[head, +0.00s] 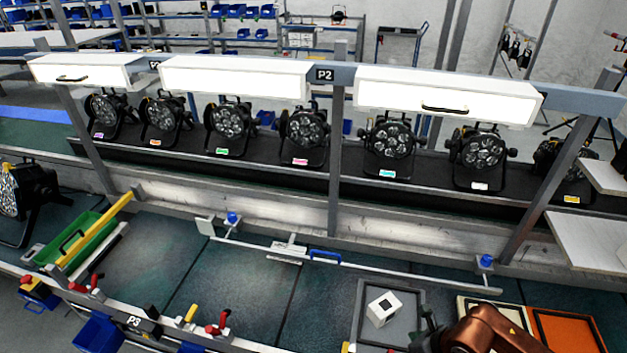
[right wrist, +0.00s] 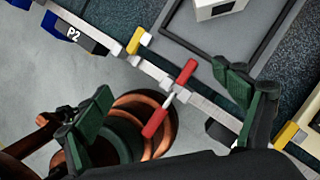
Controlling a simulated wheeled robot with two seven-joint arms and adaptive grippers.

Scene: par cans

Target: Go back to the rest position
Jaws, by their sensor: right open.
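My right gripper (head: 430,334) is at the bottom of the head view, dark green, at the end of a copper-coloured arm (head: 490,332). It is by the front edge of the bench, close to a grey tray (head: 412,340). In the right wrist view my right gripper (right wrist: 166,84) has its two green fingers wide apart, with nothing held. A red-handled clamp (right wrist: 184,74) on the bench edge shows between them; whether they touch it cannot be told. My left gripper is not in view.
A white box (head: 383,308) sits in the grey tray. An orange tray (head: 567,331) is to its right. A green tray (head: 82,243) is at left. Several stage lights (head: 304,137) line the shelf behind. The bench middle (head: 240,290) is clear.

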